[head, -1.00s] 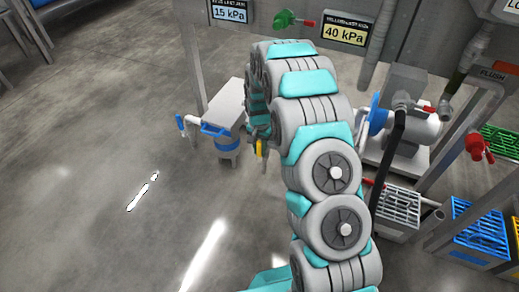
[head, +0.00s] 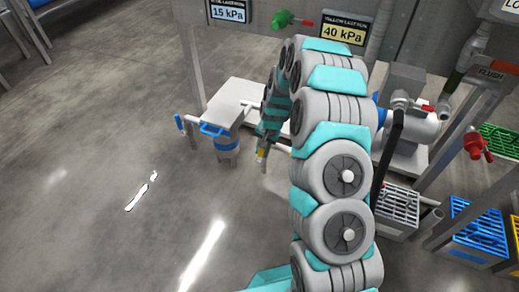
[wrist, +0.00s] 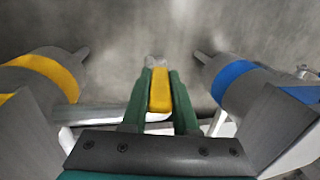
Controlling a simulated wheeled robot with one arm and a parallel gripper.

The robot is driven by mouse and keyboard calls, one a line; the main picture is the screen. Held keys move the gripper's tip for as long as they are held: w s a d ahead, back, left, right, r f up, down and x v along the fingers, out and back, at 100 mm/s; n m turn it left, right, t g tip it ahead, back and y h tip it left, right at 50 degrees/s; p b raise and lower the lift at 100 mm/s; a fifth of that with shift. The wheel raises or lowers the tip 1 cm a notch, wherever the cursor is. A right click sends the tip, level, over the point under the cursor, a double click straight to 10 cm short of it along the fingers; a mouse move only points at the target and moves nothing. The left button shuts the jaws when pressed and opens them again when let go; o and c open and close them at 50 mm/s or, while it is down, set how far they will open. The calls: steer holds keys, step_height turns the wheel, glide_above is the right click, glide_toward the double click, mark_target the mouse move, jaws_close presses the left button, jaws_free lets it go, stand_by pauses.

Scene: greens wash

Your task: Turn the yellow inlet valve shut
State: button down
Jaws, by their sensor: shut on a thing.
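The yellow valve handle (wrist: 160,90) shows between my gripper's green fingers in the wrist view, with a pale grey tip beyond it. My gripper (wrist: 158,85) is shut on this handle, a finger on each side. In the head view the yellow handle (head: 262,154) is a small patch at the end of my gripper (head: 264,147), right of the blue-banded canister. The valve body and pipe are mostly hidden by my arm.
A yellow-banded canister (wrist: 45,75) stands left of my gripper and a blue-banded one (wrist: 238,85) right of it in the wrist view. The blue-banded canister with a blue handle (head: 226,148) also shows in the head view. Open floor (head: 110,220) lies left.

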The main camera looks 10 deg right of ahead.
steer(key=shift+s+d+f+t+y+b, duration=0.25)
steer(key=shift+s+d+t+y+b, duration=0.2)
steer(key=shift+d+t+y+b, duration=0.35)
steer(key=shift+a, duration=0.15)
steer(key=c, duration=0.7)
jaws_free()
steer(key=shift+r, duration=0.1)
steer(key=shift+p+v, duration=0.6)
steer(key=shift+v, duration=3.25)
